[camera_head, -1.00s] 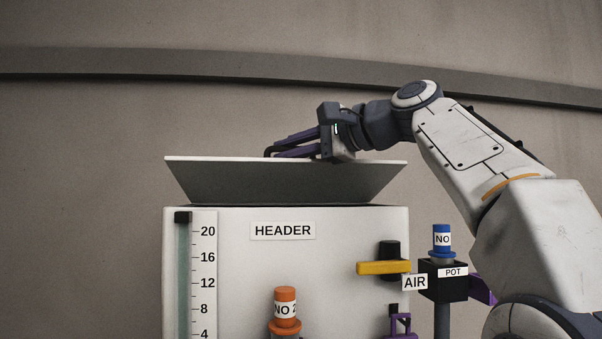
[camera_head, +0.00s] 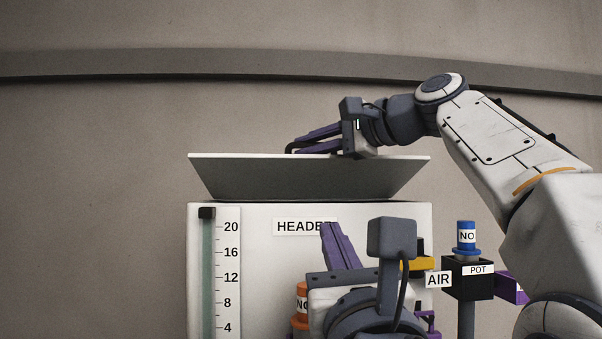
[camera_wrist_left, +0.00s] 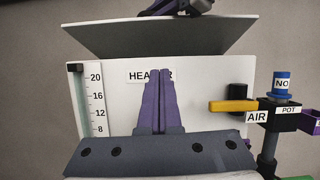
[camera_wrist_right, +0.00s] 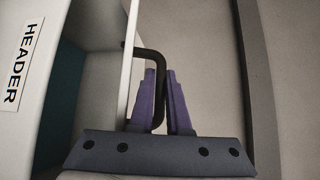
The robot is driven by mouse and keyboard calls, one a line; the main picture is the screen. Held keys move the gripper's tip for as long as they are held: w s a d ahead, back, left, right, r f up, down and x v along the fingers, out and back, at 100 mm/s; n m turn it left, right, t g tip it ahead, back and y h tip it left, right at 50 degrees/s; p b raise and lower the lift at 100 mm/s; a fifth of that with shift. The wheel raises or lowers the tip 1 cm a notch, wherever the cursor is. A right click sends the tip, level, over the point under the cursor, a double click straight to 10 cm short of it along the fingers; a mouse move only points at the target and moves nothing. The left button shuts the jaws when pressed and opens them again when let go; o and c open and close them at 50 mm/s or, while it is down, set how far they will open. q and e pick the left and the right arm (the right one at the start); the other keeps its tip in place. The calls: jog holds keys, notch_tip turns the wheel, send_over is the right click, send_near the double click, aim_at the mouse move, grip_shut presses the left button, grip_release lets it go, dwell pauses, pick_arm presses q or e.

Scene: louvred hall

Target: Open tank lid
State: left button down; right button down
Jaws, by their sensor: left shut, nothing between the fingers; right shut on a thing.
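The white tank (camera_head: 260,257) has a HEADER label on its front. Its lid (camera_head: 310,178) is raised and tilted, with the grey underside facing me; it also shows in the left wrist view (camera_wrist_left: 160,38). My right gripper (camera_head: 292,148) is above the lid's upper edge. In the right wrist view its fingers (camera_wrist_right: 161,74) are shut on the lid's dark bent handle (camera_wrist_right: 148,53). A teal-dark gap shows between lid and tank there. My left gripper (camera_head: 330,228) is shut and empty in front of the tank; its fingers (camera_wrist_left: 158,74) partly cover the HEADER label.
A yellow lever (camera_wrist_left: 232,106) and AIR tag (camera_wrist_left: 257,117) are on the tank's right front. A blue-capped POT post (camera_head: 466,240) stands to the right. An orange fitting (camera_head: 300,305) is partly behind my left gripper. The wall behind is plain with a dark rail.

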pick_arm(q)
jog(key=m, duration=0.1)
send_near(321, 164)
jog(key=w+f, duration=0.1)
jog(key=w, duration=0.4)
jog(key=shift+w+a+r, duration=0.1)
jog(key=shift+r, duration=0.85)
jog(key=shift+w+r, duration=0.2)
jog(key=shift+r, duration=0.3)
